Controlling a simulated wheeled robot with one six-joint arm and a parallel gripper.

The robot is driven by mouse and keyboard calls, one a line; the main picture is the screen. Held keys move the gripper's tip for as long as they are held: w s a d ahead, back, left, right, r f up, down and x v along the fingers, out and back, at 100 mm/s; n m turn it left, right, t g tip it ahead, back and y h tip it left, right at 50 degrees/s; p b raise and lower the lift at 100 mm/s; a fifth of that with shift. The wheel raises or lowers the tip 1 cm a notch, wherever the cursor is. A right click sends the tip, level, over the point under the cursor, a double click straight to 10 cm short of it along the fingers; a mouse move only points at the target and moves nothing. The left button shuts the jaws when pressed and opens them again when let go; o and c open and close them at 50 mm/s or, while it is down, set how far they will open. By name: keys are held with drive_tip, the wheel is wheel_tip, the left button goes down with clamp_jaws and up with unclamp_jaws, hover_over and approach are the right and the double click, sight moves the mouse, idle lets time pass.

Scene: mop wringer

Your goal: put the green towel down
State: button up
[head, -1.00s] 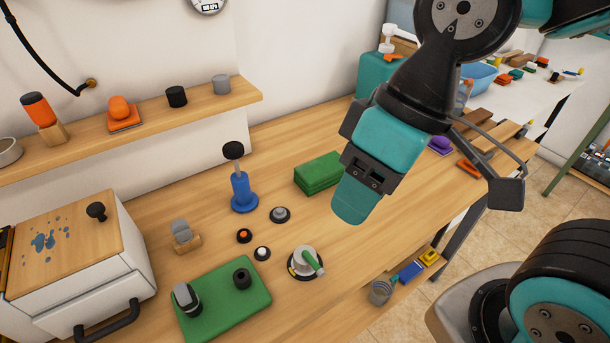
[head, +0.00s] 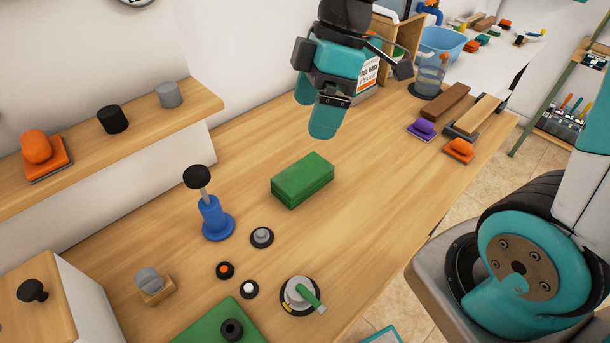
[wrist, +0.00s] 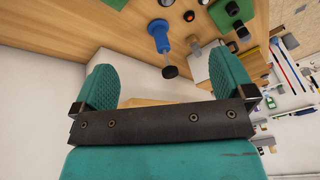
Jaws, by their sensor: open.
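The green towel (head: 302,180) lies as a folded block on the wooden table, near the middle of the head view. My gripper (head: 325,118) is above and beyond it, apart from it, with its fingers pointing down. In the wrist view the two teal fingers of my gripper (wrist: 163,85) stand wide apart with nothing between them.
A blue plunger-like stand (head: 213,217), small round knobs and a dial with a green handle (head: 301,296) stand left of and nearer than the towel. Purple (head: 422,129) and orange (head: 459,149) blocks lie at the right.

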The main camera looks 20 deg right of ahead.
drive_tip(key=w+d+f+n, duration=0.5)
drive_tip(key=w+d+n, duration=0.1)
drive_tip(key=w, duration=0.2)
drive_tip(key=p, duration=0.2)
approach(305, 171)
drive_tip(key=shift+n+g, duration=0.3)
drive_tip(key=x, duration=0.6)
drive_tip(key=shift+w+a+r, duration=0.1)
drive_tip(key=shift+a, duration=0.15)
drive_tip(key=shift+w+d+p+x, duration=0.15)
drive_tip(key=shift+p+x, duration=0.35)
drive_tip(key=shift+x, duration=0.8)
drive_tip(key=shift+w+d+p+x, duration=0.15)
drive_tip(key=shift+p+x, duration=0.35)
drive_tip(key=shift+x, duration=0.85)
drive_tip(key=shift+s, duration=0.1)
drive_tip(key=shift+c, duration=0.5)
drive_tip(key=c, duration=1)
